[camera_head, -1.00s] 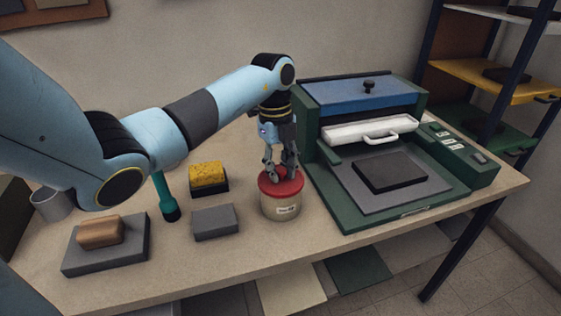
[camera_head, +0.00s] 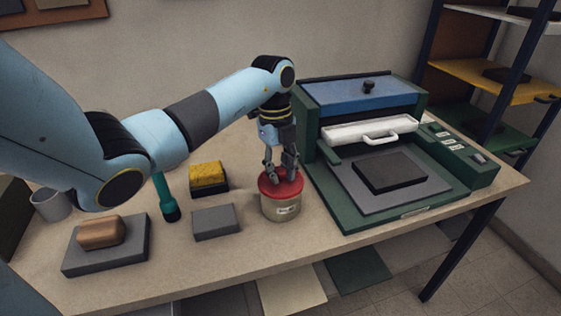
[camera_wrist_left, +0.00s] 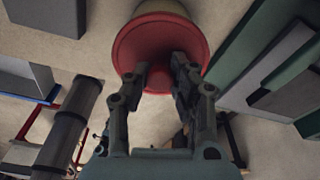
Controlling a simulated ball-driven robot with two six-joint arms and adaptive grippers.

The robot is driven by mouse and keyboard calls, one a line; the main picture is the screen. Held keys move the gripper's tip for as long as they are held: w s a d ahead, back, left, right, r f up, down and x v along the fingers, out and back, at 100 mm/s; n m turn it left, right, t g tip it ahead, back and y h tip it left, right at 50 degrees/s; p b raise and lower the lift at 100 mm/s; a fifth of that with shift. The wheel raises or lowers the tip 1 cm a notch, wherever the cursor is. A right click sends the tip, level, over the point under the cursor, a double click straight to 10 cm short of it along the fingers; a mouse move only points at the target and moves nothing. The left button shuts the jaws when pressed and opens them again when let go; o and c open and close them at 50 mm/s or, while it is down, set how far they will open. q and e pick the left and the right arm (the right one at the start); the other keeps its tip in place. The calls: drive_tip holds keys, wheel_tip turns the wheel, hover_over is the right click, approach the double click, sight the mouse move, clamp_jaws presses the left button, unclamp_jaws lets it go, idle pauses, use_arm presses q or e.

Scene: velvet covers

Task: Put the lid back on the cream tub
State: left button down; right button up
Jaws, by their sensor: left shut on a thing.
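The cream tub (camera_head: 281,210) stands upright on the table, just left of the green press. The red lid (camera_head: 268,185) sits over the tub's mouth; whether it is fully seated I cannot tell. In the left wrist view the lid (camera_wrist_left: 135,45) hides most of the tub (camera_wrist_left: 162,7). My left gripper (camera_head: 281,179) points down from above and is shut on the lid's knob (camera_wrist_left: 158,77), which shows between the fingers. My right gripper is not in view.
The green press (camera_head: 440,180) stands close on the right, with a dark block on its bed. The front table edge is clear.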

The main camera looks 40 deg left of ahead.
use_arm(q)
drive_tip(key=c, duration=0.6)
unclamp_jaws()
drive_tip(key=shift+r, duration=0.1)
wheel_tip(320, 180, up, 4)
drive_tip(key=p, duration=0.4)
drive_tip(key=shift+r, duration=0.2)
drive_tip(key=shift+r+p, duration=1.1)
drive_tip(key=shift+r, duration=0.15)
clamp_jaws()
